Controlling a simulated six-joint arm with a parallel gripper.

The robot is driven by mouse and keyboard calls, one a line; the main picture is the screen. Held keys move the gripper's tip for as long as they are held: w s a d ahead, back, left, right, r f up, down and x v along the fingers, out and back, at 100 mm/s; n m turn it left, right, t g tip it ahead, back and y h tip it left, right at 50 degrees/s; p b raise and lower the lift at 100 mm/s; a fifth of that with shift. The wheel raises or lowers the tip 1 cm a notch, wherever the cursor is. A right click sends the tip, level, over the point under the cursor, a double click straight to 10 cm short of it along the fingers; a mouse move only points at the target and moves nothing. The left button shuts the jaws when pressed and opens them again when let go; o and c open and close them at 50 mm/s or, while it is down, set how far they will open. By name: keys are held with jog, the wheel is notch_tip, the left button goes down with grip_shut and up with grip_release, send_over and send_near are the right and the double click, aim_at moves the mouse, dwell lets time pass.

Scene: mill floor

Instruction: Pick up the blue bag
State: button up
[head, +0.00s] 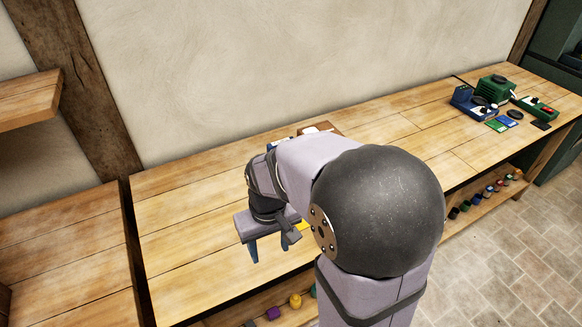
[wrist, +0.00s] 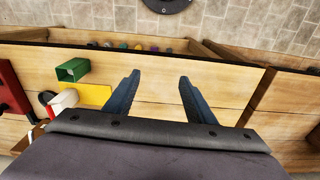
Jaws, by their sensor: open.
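I cannot pick out a blue bag for sure. Small coloured lumps lie on the low shelf under the bench, including a purple one (head: 273,314) and a yellow one (head: 295,300); several also show small at the top of the wrist view, too small to identify. My gripper (head: 269,246) is over the near left part of the bench, fingers pointing down. In the wrist view my gripper (wrist: 159,78) is open, with only bare wood seen between its two blue-grey fingers. My arm hides the middle of the bench in the head view.
The wooden bench (head: 190,210) is bare at left. A yellow piece (wrist: 88,95), a green open box (wrist: 72,70) and a red board (wrist: 12,100) lie left in the wrist view. A green device (head: 496,90) and a blue device (head: 462,97) stand at the far right.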

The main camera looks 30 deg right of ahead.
jog(key=w+d+f+m+t+h+b, duration=0.1)
jog(key=w+d+t+b, duration=0.1)
jog(key=w+d, duration=1.1)
jog(key=w+d+m+t+b, duration=0.1)
jog(key=w+d, duration=0.7)
jog(key=w, duration=0.9)
jog(key=shift+d+p+x, duration=0.25)
jog(key=shift+p+x, duration=0.75)
jog(key=shift+x, duration=0.95)
jog(key=shift+d+p+x, duration=0.2)
jog(key=shift+p+x, duration=0.75)
jog(key=shift+x, duration=1)
jog(key=shift+t, duration=0.3)
grip_shut()
jog(key=shift+r, duration=0.1)
notch_tip(320, 180, up, 10)
jog(key=b, duration=0.3)
jog(key=shift+s, duration=0.1)
